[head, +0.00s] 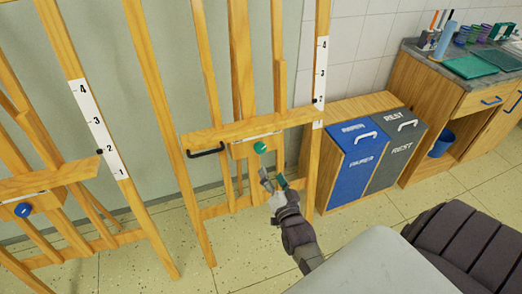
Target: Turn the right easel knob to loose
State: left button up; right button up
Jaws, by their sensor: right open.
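The right easel (222,137) is wooden, with a cross ledge, a black handle at its left and a white number scale (320,80) on its right post. Its knob (260,147) is green and round, just under the ledge. My right gripper (272,182) is open and empty, just below and a little right of the green knob, apart from it in the picture. Its exact depth from the knob is hard to tell. The left easel has a blue knob (23,210) and a number scale (98,130). My left gripper is out of view.
A blue paper bin (352,165) and a grey rest bin (396,155) stand right of the easel in a wooden cabinet. A counter (455,75) with cups and trays is at the far right. Tiled floor (150,265) lies open before the easels.

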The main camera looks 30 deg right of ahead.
aim_at(261, 150)
jog(key=x, duration=0.7)
jog(key=shift+w+d+f, duration=0.1)
jog(key=shift+w+d, duration=0.2)
jog(key=x, duration=0.3)
jog(key=shift+w, duration=0.3)
jog(key=shift+w+d, duration=0.1)
jog(key=shift+w, duration=0.3)
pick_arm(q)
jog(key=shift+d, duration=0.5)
pick_arm(e)
jog(key=c, duration=1.1)
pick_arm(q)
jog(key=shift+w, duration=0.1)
